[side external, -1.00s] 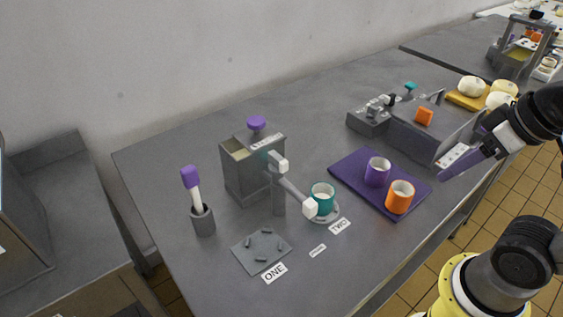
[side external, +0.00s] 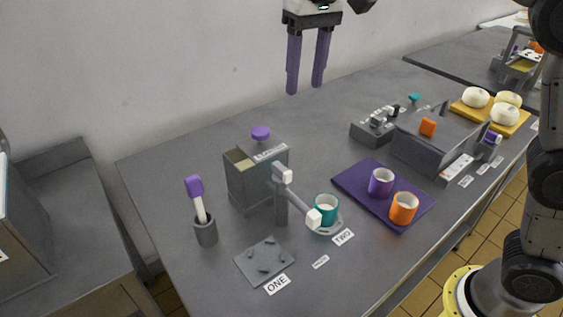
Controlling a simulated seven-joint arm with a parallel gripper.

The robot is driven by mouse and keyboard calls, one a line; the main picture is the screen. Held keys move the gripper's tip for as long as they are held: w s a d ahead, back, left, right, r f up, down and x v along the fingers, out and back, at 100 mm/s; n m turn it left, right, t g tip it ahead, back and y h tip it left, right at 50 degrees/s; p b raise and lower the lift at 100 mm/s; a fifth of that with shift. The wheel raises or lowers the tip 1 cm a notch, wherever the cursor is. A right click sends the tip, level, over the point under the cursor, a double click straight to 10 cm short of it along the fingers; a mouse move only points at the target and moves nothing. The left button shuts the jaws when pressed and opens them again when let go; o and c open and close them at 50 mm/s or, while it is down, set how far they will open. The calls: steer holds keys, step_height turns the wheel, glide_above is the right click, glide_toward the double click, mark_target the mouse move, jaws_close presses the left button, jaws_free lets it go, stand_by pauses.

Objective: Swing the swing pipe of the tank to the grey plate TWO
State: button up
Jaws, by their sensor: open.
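The tank (side external: 240,185) is a grey open-topped box with a purple knob (side external: 260,133) on top. Its swing pipe (side external: 297,203) runs from a white block (side external: 283,173) on a post down to a white end (side external: 314,218). The white end is at the rim of a teal cup (side external: 327,210) with white inside. The cup stands on the round grey plate TWO (side external: 337,226), by the label TWO (side external: 343,237). Plate ONE (side external: 250,262) is square, with several small pegs. My gripper (side external: 304,89) is open and empty, pointing down in the air above the tank's level.
A holder (side external: 205,231) with a purple-capped white stick stands left of the tank. A purple mat (side external: 350,183) bears a purple cup (side external: 381,182) and an orange cup (side external: 403,207). Grey machines and a yellow board (side external: 465,113) with white rounds are farther right.

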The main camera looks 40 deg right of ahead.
steer(key=g, duration=0.1)
glide_above(282, 167)
step_height(282, 167, down, 4)
steer(key=shift+n, duration=0.4)
step_height(282, 167, down, 14)
steer(key=shift+f, duration=0.1)
jaws_close()
steer(key=shift+a, duration=0.1)
stand_by(1.0)
